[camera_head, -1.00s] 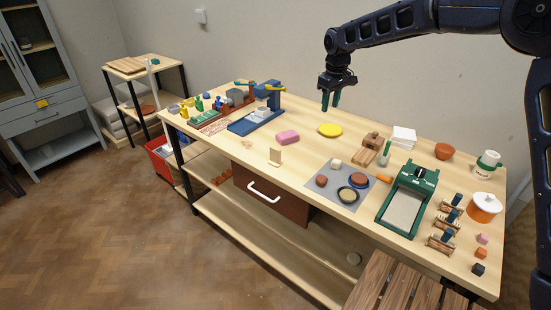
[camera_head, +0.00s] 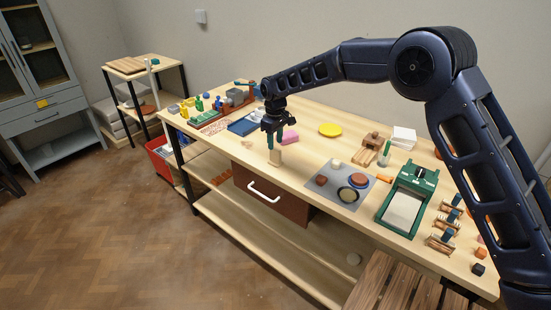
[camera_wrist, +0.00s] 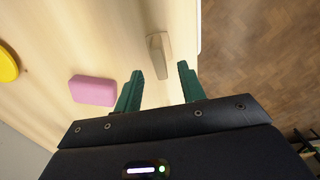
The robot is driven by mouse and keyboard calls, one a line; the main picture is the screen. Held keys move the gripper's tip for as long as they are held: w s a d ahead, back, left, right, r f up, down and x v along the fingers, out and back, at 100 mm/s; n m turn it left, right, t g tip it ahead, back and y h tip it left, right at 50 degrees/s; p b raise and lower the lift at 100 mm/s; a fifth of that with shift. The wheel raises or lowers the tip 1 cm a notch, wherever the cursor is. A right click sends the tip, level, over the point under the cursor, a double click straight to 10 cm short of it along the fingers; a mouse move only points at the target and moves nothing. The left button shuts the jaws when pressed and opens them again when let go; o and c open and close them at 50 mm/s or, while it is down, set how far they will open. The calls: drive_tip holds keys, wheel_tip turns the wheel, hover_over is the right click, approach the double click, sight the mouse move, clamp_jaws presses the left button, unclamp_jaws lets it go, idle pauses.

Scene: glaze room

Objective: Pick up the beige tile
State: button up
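The beige tile (camera_head: 275,158) stands upright near the front edge of the workbench, above the drawer. In the wrist view the beige tile (camera_wrist: 158,54) shows beyond my fingertips, roughly midway between them across the picture. My gripper (camera_head: 271,143) hangs fingers-down just above or behind the tile in the head view, partly in front of its upper part. In the wrist view my gripper (camera_wrist: 161,72) is open, its two green fingers apart with nothing between them. Whether the fingers overlap the tile in height I cannot tell.
A pink block (camera_wrist: 93,90) lies close by, also in the head view (camera_head: 290,137). A yellow disc (camera_head: 330,130) lies farther back. A grey mat (camera_head: 325,190) with several round pieces is to the right. The bench's front edge (camera_wrist: 199,25) is close beside the tile.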

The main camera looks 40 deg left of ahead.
sight(275, 148)
drive_tip(key=shift+f, duration=3.1)
clamp_jaws()
